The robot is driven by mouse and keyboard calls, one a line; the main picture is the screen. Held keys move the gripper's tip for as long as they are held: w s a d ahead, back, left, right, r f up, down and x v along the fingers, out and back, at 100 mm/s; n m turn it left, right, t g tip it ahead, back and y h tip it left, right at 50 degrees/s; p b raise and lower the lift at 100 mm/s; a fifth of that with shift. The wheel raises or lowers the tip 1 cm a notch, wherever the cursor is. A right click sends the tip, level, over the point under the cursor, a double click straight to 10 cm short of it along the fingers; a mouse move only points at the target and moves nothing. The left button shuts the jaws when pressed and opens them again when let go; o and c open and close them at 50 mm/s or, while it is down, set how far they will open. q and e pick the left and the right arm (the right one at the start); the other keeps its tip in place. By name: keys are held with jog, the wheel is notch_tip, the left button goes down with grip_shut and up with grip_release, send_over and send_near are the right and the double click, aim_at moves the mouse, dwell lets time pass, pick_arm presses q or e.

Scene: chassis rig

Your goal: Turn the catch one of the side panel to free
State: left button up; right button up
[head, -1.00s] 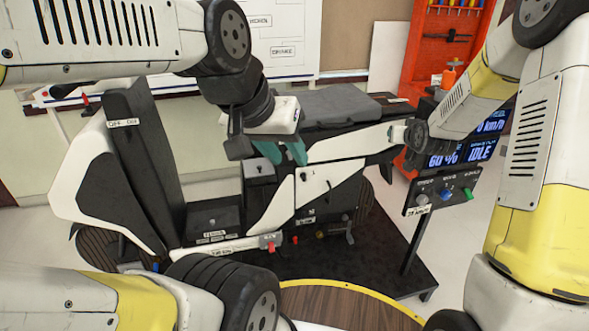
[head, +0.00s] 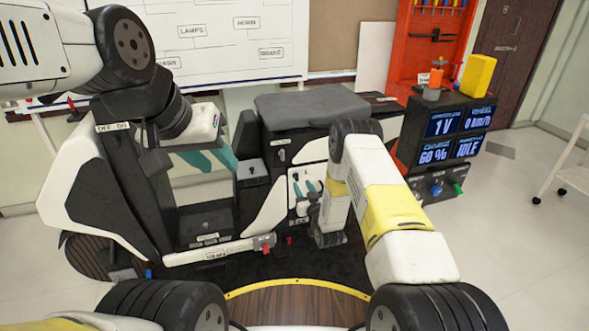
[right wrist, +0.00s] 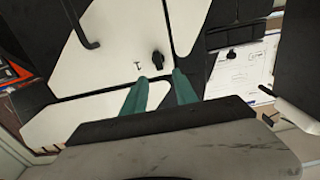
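The white side panel (head: 303,174) is on the side of the vehicle on the stand, below the grey seat. It fills much of the right wrist view (right wrist: 115,52). A small black catch (right wrist: 157,61) stands on it there, beside a printed mark that looks like a 1. My right gripper (head: 312,187) is in front of the panel. In the right wrist view its teal fingers (right wrist: 162,80) are apart and empty, with the catch just past the tips, between them. Contact cannot be told. My left gripper (head: 208,159) is open and empty left of the panel, before the vehicle's open middle.
A display box (head: 455,140) stands right of the vehicle, with a yellow block (head: 479,75) on top. A red-tipped lever (head: 266,243) sits low on the vehicle.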

aim_at(297, 176)
jog(key=x, duration=0.6)
jog(key=shift+d, duration=0.1)
grip_shut()
